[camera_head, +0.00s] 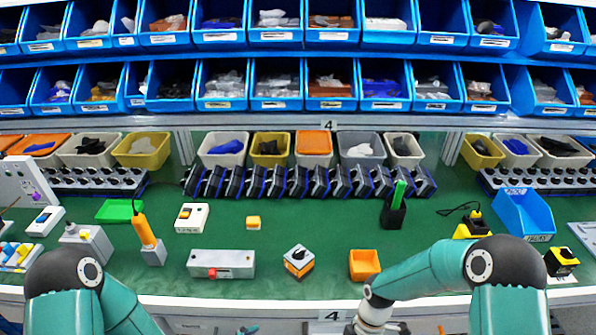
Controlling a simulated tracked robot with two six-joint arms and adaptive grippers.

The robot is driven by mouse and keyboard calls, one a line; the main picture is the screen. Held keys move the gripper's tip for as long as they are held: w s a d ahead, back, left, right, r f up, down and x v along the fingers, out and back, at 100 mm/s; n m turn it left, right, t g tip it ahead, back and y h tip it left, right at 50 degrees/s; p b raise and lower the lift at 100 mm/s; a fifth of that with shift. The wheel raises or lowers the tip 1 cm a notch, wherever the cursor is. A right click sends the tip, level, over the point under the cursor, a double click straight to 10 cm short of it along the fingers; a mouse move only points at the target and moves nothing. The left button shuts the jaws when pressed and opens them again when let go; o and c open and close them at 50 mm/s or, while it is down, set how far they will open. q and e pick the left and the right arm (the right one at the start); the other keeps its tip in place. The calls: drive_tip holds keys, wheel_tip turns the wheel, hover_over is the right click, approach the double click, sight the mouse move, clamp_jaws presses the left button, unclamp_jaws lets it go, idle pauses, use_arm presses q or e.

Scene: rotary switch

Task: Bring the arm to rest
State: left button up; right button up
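The rotary switch (298,262) is a small box with a black knob on top and an orange band, upright on the green bench top near its front edge. My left arm shows only as teal and dark links at the lower left; its gripper is out of view. My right arm comes in from the lower right, bends at a dark joint and reaches left and down to a pale wrist at the bottom edge. The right gripper's fingers are not visible below that wrist. Neither visible arm part touches the switch.
A black holder (393,212) and a blue bin (523,214) stand right. Green bench (320,222) shows clear between items. Blue bins fill the back shelves.

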use_arm(q)
drive_tip(key=s+a+f+m+g+y, duration=0.1)
drive_tip(key=s+m, duration=0.4)
drive_tip(key=m, duration=0.5)
drive_tip(key=s+a+f+m+g+y, duration=0.2)
drive_tip(key=s+f+m+g, duration=0.3)
drive_tip(key=m, duration=0.5)
drive_tip(key=shift+s+a+f+g, duration=0.4)
drive_tip(key=shift+s+a+f, duration=0.1)
drive_tip(key=shift+s+f, duration=0.15)
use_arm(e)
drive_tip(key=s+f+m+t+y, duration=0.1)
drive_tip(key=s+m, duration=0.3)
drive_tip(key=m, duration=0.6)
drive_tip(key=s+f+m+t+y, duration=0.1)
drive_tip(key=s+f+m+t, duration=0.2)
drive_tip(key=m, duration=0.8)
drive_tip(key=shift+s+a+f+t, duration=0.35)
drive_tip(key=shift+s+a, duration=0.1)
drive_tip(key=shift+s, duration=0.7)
